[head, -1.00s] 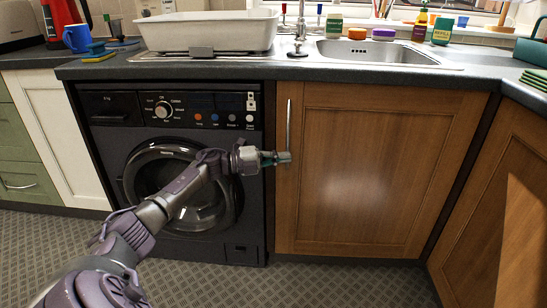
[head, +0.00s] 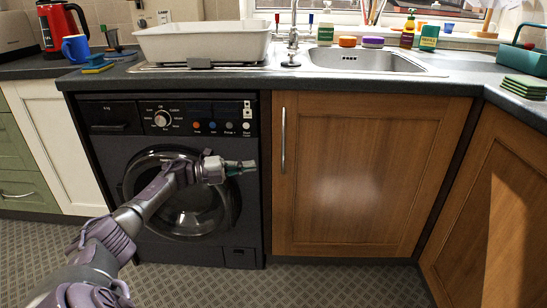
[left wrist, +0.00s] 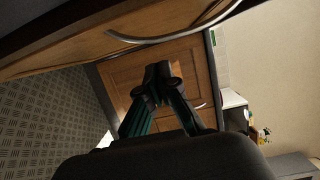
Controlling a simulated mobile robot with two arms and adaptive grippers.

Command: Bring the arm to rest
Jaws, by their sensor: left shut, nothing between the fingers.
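My left gripper (head: 241,167) is shut and empty in the head view. It is in front of the right side of the washing machine (head: 245,225), a little left of the wooden cupboard door and apart from its handle (head: 283,140). In the left wrist view the shut fingers (left wrist: 155,85) show at the middle, with a wooden cupboard front and a curved metal handle (left wrist: 180,37) beyond them. My right gripper is in neither view.
The closed cupboard door (head: 365,180) stands right of the washing machine. Above are the worktop, a white basin (head: 205,40), the sink (head: 375,60), a blue mug (head: 76,48) and a red kettle (head: 58,24). The patterned floor (head: 330,285) in front is clear.

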